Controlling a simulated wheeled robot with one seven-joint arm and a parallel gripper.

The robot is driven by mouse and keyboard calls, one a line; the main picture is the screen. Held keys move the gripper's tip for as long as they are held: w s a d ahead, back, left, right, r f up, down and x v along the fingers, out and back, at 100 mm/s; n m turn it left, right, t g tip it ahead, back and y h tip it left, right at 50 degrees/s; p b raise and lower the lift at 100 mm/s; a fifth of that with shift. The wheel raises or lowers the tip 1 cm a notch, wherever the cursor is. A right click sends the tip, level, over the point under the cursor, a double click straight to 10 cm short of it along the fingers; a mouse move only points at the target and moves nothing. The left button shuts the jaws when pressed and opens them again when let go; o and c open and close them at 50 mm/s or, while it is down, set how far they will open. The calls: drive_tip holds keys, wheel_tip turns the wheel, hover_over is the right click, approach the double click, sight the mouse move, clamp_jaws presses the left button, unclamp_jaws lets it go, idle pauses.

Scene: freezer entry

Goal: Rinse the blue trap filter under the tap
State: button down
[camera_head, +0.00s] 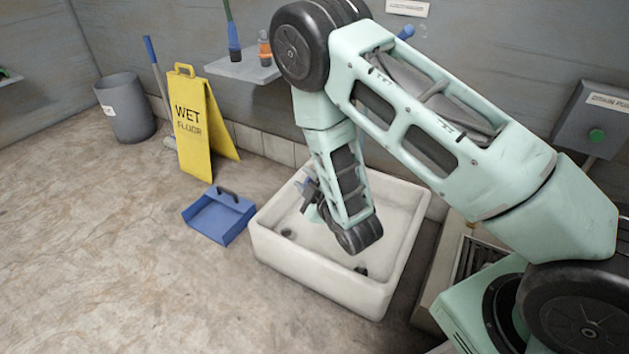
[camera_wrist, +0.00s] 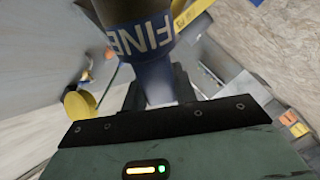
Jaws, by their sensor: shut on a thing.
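My gripper (camera_wrist: 158,88) is shut on the blue trap filter (camera_wrist: 145,40), which fills the upper middle of the wrist view. The filter has a dark upper end and a blue band with the white letters "FINE". A small blue part (camera_head: 304,186) shows there, over the basin. I cannot make out the tap or any running water for certain; my arm covers much of the wall behind the sink.
A blue dustpan (camera_head: 218,218) lies on the floor left of the sink. A yellow wet floor sign (camera_head: 196,130) and a grey bin (camera_head: 125,108) stand farther back. A wall shelf (camera_head: 240,66) holds bottles. A green-button box (camera_head: 592,125) is at right. Front-left floor is clear.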

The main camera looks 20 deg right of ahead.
wheel_tip(320, 180, down, 9)
drive_tip(key=a+t+b, duration=0.1)
drive_tip(key=a+b, duration=0.2)
drive_tip(key=b, duration=0.5)
drive_tip(key=w+d+f+b, duration=0.3)
drive_tip(key=w+d, duration=0.3)
drive_tip(key=d, duration=0.2)
drive_tip(key=w+d+f+b, duration=0.3)
drive_tip(key=w+d, duration=0.3)
drive_tip(key=d, duration=0.3)
drive_tip(key=shift+w+f+n, duration=0.15)
drive_tip(key=shift+n, duration=0.15)
drive_tip(key=shift+d, duration=0.1)
